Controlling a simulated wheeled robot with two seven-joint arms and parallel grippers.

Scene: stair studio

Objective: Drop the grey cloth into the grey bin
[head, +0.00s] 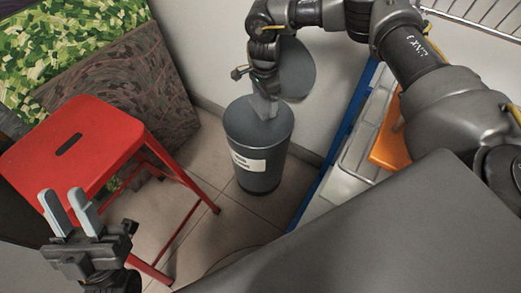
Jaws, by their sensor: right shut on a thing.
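The grey bin (262,172) is a round bucket with a white label, upright on the floor in the middle of the head view. A round grey disc (299,68), which looks like its raised lid, stands behind it. My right gripper (266,112) reaches down from above, with its fingertips at the bin's mouth. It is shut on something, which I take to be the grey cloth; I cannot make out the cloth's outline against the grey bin. My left gripper (60,194) is open and empty at the lower left, away from the bin.
A red stool (75,143) stands at the left, between my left gripper and the bin. Patterned panels (135,85) lean behind it. A blue-edged shelf (343,135) with an orange item (390,140) stands right of the bin. Tiled floor is clear in front of the bin.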

